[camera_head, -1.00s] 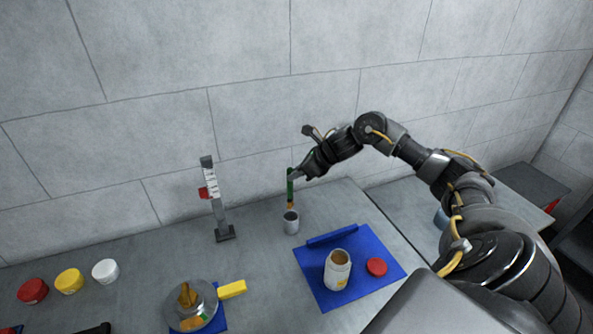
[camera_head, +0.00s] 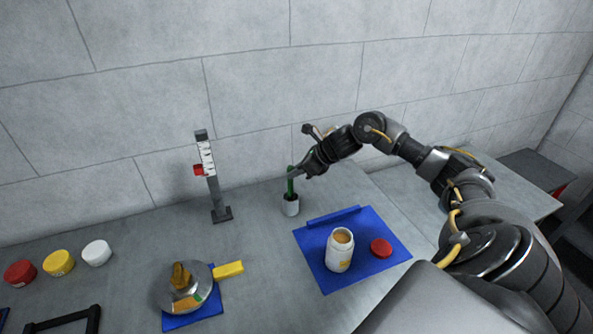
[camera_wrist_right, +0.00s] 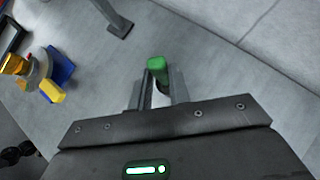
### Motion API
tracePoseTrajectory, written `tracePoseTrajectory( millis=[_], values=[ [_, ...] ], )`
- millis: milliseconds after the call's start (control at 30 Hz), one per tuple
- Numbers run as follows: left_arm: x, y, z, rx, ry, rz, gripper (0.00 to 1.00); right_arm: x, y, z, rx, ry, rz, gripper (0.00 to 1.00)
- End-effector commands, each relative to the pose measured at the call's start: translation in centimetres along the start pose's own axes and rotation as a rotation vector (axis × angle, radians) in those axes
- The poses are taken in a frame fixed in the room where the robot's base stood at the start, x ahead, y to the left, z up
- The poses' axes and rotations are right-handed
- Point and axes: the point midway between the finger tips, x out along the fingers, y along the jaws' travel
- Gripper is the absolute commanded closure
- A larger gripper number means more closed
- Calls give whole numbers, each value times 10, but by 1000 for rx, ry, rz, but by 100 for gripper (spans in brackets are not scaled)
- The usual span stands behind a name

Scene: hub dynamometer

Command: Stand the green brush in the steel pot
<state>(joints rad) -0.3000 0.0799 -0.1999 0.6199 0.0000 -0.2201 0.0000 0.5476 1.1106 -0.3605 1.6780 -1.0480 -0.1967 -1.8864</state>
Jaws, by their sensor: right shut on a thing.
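The green brush (camera_head: 290,183) is upright, with its lower end inside the steel pot (camera_head: 291,206). The pot stands on the grey table near the back wall; the brush's lower end is hidden by its wall. My right gripper (camera_head: 295,174) is shut on the upper part of the brush handle. In the right wrist view the green handle top (camera_wrist_right: 156,64) sits between the fingers of my right gripper (camera_wrist_right: 158,88). My left gripper is not in view.
A grey post with a scale and red slider (camera_head: 212,180) stands left of the pot. A blue mat (camera_head: 378,228) with an open jar (camera_head: 340,252) and red lid (camera_head: 381,248) lies to the right. A hub with a yellow block (camera_head: 228,270) is in front.

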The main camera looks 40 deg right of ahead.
Motion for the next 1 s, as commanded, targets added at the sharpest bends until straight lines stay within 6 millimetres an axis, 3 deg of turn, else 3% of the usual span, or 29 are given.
tracePoseTrajectory(
  millis=[367, 400, 600, 867, 1000],
  values=[
    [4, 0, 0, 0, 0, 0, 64, 3, 0, -3, 0, -1, 0, 100],
    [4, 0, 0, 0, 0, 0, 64, 3, 0, -3, 0, -1, 0, 78],
    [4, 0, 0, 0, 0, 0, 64, 3, 0, -3, 0, 0, 0, 56],
    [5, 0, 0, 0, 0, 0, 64, 2, 0, -3, -1, 0, -1, 56],
    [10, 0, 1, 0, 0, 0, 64, -10, -2, -4, -3, -2, -3, 56]
  ],
)
